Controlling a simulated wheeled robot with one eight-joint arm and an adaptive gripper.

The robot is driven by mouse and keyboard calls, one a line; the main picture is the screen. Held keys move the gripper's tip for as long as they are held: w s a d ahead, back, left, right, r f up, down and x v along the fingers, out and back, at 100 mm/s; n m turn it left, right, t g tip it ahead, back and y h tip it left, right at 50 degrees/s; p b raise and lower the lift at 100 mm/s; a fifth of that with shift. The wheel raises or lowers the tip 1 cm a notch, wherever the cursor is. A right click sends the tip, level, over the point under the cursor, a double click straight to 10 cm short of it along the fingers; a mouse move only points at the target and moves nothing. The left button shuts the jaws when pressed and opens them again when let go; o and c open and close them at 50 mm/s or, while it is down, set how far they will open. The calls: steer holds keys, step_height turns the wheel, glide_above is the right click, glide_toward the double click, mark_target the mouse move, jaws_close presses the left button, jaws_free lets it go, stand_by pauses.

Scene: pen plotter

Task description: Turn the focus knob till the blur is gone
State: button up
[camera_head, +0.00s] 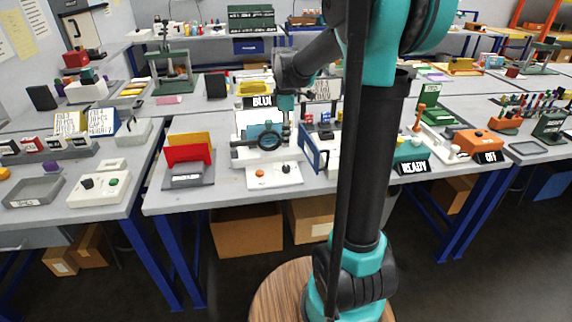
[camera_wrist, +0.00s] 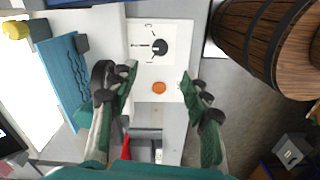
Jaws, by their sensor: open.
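A white front panel (camera_wrist: 175,30) carries a dark round knob (camera_wrist: 158,47) with marks around it and an orange button (camera_wrist: 159,87) beside it. In the head view the knob (camera_head: 286,168) is at the right of the panel and the orange button (camera_head: 259,173) at the left.
A wooden barrel (camera_wrist: 262,40) shows at the upper right of the wrist view. The bench's front edge is near the panel.

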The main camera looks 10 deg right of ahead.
mark_target(286, 166)
step_height(286, 166, down, 12)
steer(key=shift+f, duration=0.1)
stand_by(0.5)
jaws_close()
